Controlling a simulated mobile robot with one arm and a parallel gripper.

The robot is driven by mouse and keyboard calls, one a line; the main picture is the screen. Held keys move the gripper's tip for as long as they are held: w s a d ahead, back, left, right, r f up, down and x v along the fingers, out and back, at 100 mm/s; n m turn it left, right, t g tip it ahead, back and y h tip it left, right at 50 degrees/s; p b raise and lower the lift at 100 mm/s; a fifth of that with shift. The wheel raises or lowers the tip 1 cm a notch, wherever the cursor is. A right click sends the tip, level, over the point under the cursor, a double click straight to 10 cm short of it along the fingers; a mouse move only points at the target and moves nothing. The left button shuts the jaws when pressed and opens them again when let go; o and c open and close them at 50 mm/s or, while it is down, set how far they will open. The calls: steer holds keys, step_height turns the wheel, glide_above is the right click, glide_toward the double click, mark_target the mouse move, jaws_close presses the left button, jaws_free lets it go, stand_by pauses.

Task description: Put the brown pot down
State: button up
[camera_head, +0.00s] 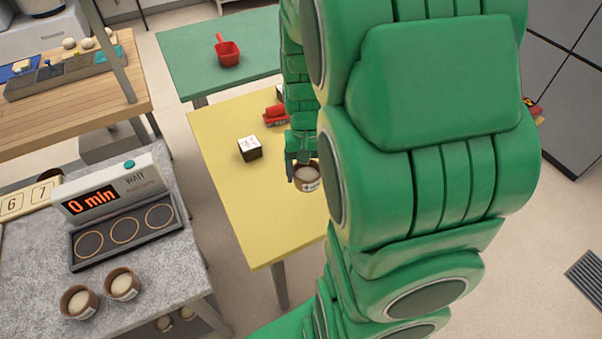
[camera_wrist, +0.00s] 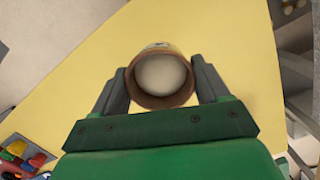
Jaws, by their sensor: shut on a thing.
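The brown pot (camera_head: 307,180) holds a pale, rounded filling and has a small label on its side. My gripper (camera_head: 303,163) is shut on it, over the yellow table. In the wrist view the pot (camera_wrist: 161,99) sits between the two grey fingers of my gripper (camera_wrist: 161,88), one on each side. The pot looks upright. I cannot tell whether its base touches the yellow tabletop (camera_head: 235,205). My green arm hides the right part of that table in the head view.
A dark box with a white top (camera_head: 249,149) and a red object (camera_head: 276,115) stand on the yellow table. A red scoop (camera_head: 227,51) lies on the green table (camera_head: 180,50). Two similar pots (camera_head: 79,302) stand on the grey counter (camera_head: 160,290) beside a timer reading "0 min" (camera_head: 112,190).

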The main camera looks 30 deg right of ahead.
steer(key=shift+w+d+f, duration=0.3)
steer(key=shift+w+f, duration=0.8)
steer(key=shift+w+d+f, duration=0.25)
steer(key=shift+w+f, duration=0.8)
steer(key=shift+f, duration=0.1)
steer(key=shift+w+d+f, duration=0.3)
steer(key=shift+w+f, duration=0.8)
steer(key=shift+f, duration=1.55)
steer(key=shift+f, duration=0.1)
steer(key=o, duration=1.2)
